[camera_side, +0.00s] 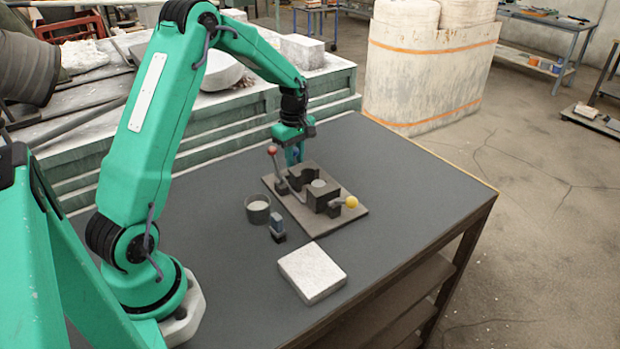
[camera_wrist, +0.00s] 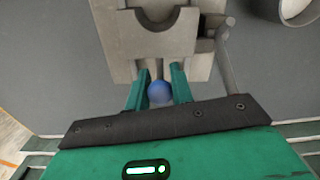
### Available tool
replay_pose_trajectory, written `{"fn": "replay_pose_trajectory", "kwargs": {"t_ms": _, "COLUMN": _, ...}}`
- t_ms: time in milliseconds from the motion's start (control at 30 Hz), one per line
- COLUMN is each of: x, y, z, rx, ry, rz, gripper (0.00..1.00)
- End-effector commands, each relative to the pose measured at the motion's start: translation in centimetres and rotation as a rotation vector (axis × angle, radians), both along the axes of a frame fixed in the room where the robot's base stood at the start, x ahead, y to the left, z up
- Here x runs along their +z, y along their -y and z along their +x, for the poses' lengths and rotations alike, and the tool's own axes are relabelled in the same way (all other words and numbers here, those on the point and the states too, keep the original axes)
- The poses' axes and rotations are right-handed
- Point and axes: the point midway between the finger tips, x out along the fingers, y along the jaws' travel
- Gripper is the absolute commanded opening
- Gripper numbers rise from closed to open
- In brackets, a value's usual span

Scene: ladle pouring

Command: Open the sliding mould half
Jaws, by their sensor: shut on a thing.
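The mould stands on a brown baseplate (camera_side: 348,218) on the table. Its back half (camera_side: 303,174), with a half-round cavity, is nearest my gripper; this half also shows at the top of the wrist view (camera_wrist: 152,43). The front half (camera_side: 324,196) stands apart from it, with a round grey piece (camera_side: 319,183) at its top. My gripper (camera_side: 294,160) points down at the back edge of the plate. In the wrist view my gripper (camera_wrist: 159,88) is shut on a blue knob (camera_wrist: 160,94) beside the back half. The knob's stem is mostly hidden.
A red-knobbed lever (camera_side: 271,150) rises at the plate's left, and a yellow knob (camera_side: 351,202) sits at its right. A dark cup (camera_side: 257,208), a small blue-topped object (camera_side: 277,224) and a pale slab (camera_side: 312,272) stand in front. The table's right side is clear.

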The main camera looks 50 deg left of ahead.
Motion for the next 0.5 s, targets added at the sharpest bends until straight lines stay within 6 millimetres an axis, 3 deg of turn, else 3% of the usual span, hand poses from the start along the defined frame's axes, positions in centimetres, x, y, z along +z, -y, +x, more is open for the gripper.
{"fn": "replay_pose_trajectory", "kwargs": {"t_ms": 100, "x": 0.0, "y": -2.3, "z": 0.2, "rx": 0.004, "ry": 0.003, "rz": 0.001, "gripper": 0.00}}
{"fn": "replay_pose_trajectory", "kwargs": {"t_ms": 200, "x": 0.0, "y": -3.3, "z": 0.3, "rx": 0.002, "ry": 0.002, "rz": 0.001, "gripper": 0.00}}
{"fn": "replay_pose_trajectory", "kwargs": {"t_ms": 500, "x": 0.1, "y": -3.8, "z": 0.3, "rx": 0.004, "ry": 0.009, "rz": 0.004, "gripper": 0.00}}
